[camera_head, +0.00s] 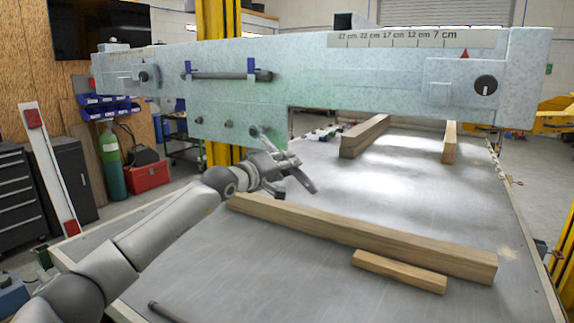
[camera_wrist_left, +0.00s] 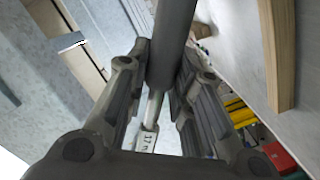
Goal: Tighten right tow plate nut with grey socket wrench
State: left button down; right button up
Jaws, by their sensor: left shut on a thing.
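My left gripper (camera_head: 292,170) is in front of the lower edge of the trailer frame (camera_head: 330,85). In the left wrist view its fingers (camera_wrist_left: 165,90) are shut around a grey cylindrical handle, the grey socket wrench (camera_wrist_left: 172,40). A thinner silver shaft and a white label, apparently reading 17, show between the fingers. In the head view the wrench's far end is close to the right tow plate nut (camera_head: 254,131); whether it touches the nut is unclear. Another nut (camera_head: 228,127) and a nut further left (camera_head: 199,122) show on the plate. My right gripper is not in view.
Long wooden beams (camera_head: 370,236) and a short one (camera_head: 400,271) lie on the metal table (camera_head: 300,275). A dark rod (camera_head: 165,312) lies at its front edge. A dark bar (camera_head: 230,76) hangs in blue holders on the frame. More wood lies at the back.

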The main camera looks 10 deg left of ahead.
pick_arm(q)
jog(key=shift+w+a+f+m, duration=0.2)
jog(key=shift+a+f+m, duration=0.35)
jog(key=shift+m, duration=0.15)
jog(key=shift+w+a+f+m+y, duration=0.25)
jog(key=shift+a+f+m+y, duration=0.15)
jog(key=shift+a+f+m, duration=0.35)
